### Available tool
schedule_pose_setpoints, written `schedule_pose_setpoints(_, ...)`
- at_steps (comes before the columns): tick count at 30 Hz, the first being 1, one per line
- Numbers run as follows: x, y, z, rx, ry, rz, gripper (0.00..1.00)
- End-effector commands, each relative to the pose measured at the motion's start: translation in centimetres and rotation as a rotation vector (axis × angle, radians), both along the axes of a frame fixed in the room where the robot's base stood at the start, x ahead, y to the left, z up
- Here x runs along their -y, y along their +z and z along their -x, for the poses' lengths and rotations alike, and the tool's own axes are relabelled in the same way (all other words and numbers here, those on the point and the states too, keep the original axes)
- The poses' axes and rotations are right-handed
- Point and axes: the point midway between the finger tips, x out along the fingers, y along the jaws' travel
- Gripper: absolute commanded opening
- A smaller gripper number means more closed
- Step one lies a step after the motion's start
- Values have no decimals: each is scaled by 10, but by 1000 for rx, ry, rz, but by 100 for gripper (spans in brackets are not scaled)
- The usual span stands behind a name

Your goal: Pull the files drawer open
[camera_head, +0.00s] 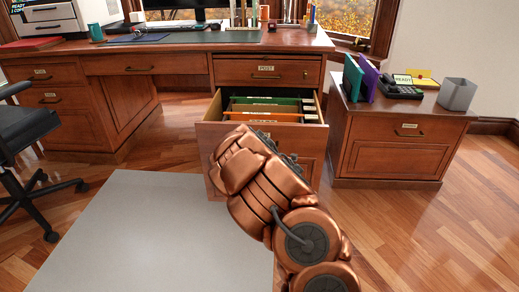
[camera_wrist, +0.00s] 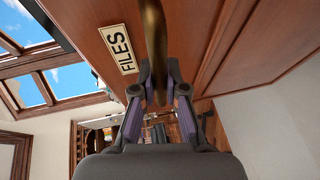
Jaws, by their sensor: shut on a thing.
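The files drawer (camera_head: 290,137) is pulled partly out of the right pedestal of the wooden desk, and coloured hanging folders (camera_head: 268,108) show inside it. In the wrist view the drawer front (camera_wrist: 195,30) bears a label (camera_wrist: 117,48) reading FILES. My gripper (camera_wrist: 157,88) is shut on the brass drawer handle (camera_wrist: 153,30), which runs up between its fingers. In the head view my arm covers the handle and part of the drawer front, and my fingertips are hidden.
The shut POST drawer (camera_head: 265,72) is above. An office chair (camera_head: 25,130) is at the left. A grey mat (camera_head: 150,235) lies on clear floor in front.

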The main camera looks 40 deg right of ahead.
Motion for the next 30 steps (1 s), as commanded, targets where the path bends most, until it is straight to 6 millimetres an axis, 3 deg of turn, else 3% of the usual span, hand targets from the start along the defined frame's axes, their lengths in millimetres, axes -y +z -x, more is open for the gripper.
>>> schedule_pose_setpoints(3, -2, 3, -3, 7, 8, 3, 0)
schedule_pose_setpoints(4, -2, 3, -3, 7, 8, 3, 14)
schedule_pose_setpoints(11, -1, 2, -1, 4, 4, 2, 38)
schedule_pose_setpoints(23, -3, 1, 2, 1, 3, 1, 38)
schedule_pose_setpoints(30, -10, 6, 22, 2, 4, 2, 38)
